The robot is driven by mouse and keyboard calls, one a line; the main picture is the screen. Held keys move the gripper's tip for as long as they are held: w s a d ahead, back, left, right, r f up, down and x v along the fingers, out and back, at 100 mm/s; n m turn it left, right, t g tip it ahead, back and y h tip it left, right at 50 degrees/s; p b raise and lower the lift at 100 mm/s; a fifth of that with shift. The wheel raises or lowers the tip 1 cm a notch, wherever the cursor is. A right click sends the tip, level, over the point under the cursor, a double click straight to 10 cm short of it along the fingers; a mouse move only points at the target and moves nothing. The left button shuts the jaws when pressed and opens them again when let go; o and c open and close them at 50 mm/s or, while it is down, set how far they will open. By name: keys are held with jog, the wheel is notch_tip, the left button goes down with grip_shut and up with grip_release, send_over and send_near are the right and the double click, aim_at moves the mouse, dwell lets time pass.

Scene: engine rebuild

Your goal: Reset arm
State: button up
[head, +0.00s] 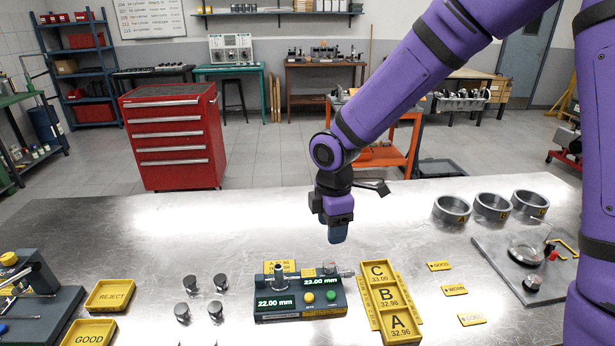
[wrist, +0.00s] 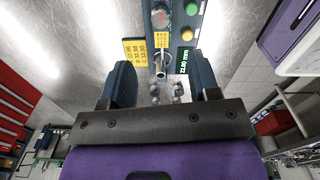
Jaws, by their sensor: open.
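My gripper (head: 338,232) hangs from my purple arm above the metal bench, pointing down and touching nothing. In the wrist view my gripper (wrist: 165,88) shows two dark blue fingers spread wide, with nothing between them. Below and beyond it stands a dark gauge unit (head: 298,299) with green readouts of 22.00 mm and 23.00 mm, a yellow and a green button; the gauge unit also shows in the wrist view (wrist: 187,12).
A yellow tray (head: 372,307) marked A, B, C lies right of the gauge. Several small metal cylinders (head: 190,284) stand left of it. Yellow REJECT (head: 110,296) and GOOD (head: 88,333) trays lie further left. Metal rings (head: 452,209) and a grey plate (head: 500,262) occupy the right. The bench's back middle is clear.

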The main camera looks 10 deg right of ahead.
jog(key=s+d+r+m+t+h, duration=0.1)
jog(key=s+d+r+m, duration=0.35)
jog(key=d+r, duration=0.2)
jog(key=s+d+r+m+t+h, duration=0.1)
jog(key=s+d+r+m+t, duration=0.15)
jog(key=d+r+m, duration=0.45)
jog(key=s+d+r+m+t+y, duration=0.1)
jog(key=s+d+r+m, duration=0.2)
jog(key=s, duration=0.4)
jog(key=s+d+r+m+t+y, duration=0.1)
jog(key=s+d+r+m, duration=0.2)
jog(key=s+r+m, duration=0.2)
jog(key=s, duration=0.2)
jog(key=shift+s+d+r, duration=0.2)
jog(key=shift+s+r, duration=0.15)
jog(key=shift+s, duration=0.05)
jog(key=shift+w+m, duration=0.1)
jog(key=shift+m, duration=0.15)
dwell(1.9)
